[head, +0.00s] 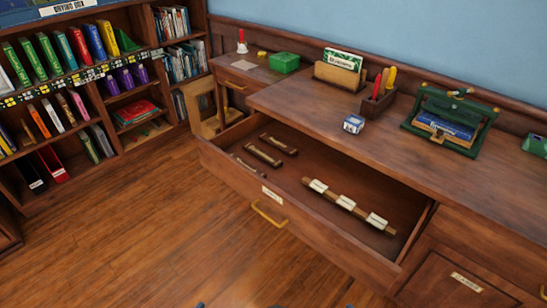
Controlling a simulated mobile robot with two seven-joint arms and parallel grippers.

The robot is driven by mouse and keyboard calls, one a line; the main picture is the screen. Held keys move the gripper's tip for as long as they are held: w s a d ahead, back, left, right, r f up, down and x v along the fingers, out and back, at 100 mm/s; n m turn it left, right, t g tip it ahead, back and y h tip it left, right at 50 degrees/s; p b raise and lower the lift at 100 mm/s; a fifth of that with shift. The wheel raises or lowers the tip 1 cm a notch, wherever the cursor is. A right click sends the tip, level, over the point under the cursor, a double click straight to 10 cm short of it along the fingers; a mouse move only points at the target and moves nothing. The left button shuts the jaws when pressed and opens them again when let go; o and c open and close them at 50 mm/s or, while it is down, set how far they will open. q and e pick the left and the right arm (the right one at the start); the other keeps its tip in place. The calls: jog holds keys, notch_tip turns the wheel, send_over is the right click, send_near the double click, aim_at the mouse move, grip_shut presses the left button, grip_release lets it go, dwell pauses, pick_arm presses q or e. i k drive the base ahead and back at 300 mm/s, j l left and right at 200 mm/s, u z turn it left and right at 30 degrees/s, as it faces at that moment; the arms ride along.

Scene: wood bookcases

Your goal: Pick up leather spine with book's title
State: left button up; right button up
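An open wooden drawer (228,164) juts out from the desk. In it on the right lies a long brown strip (330,195) with several white labels, set at a slant; the label text is too small to read. On the drawer's left side lie a few short dark brown strips, among them one at the back (279,144) and one in the middle (262,155). I cannot tell which of these is the leather spine with the book's title. Neither of my grippers can be made out; only small dark bits show at the bottom edge.
A green box (285,62) stands at the back. A bookcase (110,100) fills the left. The floor before the drawer is clear.

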aim_at(272, 162)
jog(key=z, duration=3.3)
jog(key=k+j+z, duration=0.35)
jog(key=k+j, duration=1.75)
jog(key=k, duration=0.15)
